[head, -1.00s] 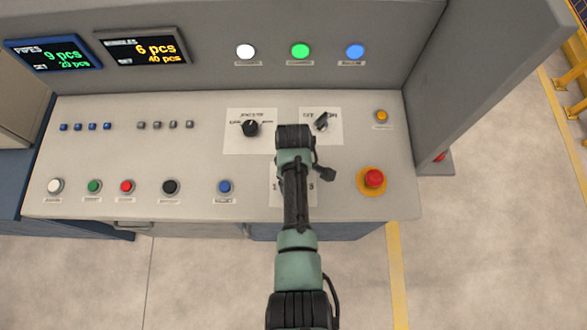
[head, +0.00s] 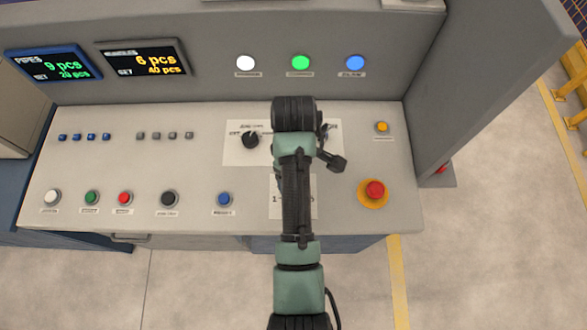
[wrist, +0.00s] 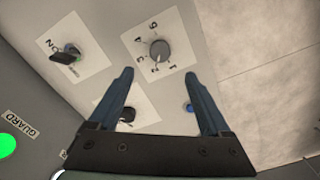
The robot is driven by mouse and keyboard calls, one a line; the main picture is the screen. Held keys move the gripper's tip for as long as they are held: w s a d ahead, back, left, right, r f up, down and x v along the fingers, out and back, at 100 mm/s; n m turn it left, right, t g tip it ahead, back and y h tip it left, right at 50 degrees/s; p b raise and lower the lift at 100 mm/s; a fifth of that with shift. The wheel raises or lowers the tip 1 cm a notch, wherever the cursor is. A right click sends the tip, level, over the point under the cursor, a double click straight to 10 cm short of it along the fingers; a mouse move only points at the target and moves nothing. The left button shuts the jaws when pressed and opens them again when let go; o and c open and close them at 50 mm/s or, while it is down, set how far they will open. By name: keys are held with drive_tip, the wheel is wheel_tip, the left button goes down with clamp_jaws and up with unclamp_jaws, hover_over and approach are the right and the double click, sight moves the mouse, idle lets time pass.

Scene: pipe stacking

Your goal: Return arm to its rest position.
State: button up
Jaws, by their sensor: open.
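My arm reaches over the sloped grey control panel (head: 120,170) in the head view. Its end hangs above the right middle of the panel, and my gripper's fingers are hidden there. In the wrist view my gripper (wrist: 159,76) is open, with two blue fingers spread apart and nothing held between them. Beyond the fingertips is a round numbered knob (wrist: 160,50) on a white label. A dark switch (wrist: 66,54) on a label reading ON is to its left. A dark knob (wrist: 127,115) shows beside the left finger.
A black selector knob (head: 250,140) is left of my arm. A red emergency button (head: 375,189) and an orange button (head: 382,127) are to the right. White, green and blue lamps (head: 300,63) are lit on the back wall. A grey side wall (head: 490,80) stands right.

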drive_tip(key=shift+r, duration=0.8)
drive_tip(key=w+r+m+t+b, duration=0.25)
drive_tip(key=w+r+t, duration=0.5)
drive_tip(key=r, duration=0.55)
drive_tip(key=w+r+m+t+b, duration=0.1)
drive_tip(key=w+r+m+t, duration=0.2)
drive_tip(key=w+r+t, duration=0.7)
drive_tip(key=s+r+m+t+b, duration=0.1)
drive_tip(key=s+r+m+t, duration=0.15)
drive_tip(key=r, duration=0.85)
drive_tip(key=s+r+m+t+b, duration=0.1)
drive_tip(key=s+r, duration=0.3)
drive_tip(key=r, duration=0.7)
drive_tip(key=s+r+m+t+b, duration=0.1)
drive_tip(key=s+r+t, duration=0.5)
drive_tip(key=s+r, duration=0.7)
drive_tip(key=shift+r+m, duration=0.2)
drive_tip(key=shift+m, duration=0.7)
drive_tip(key=shift+w, duration=0.1)
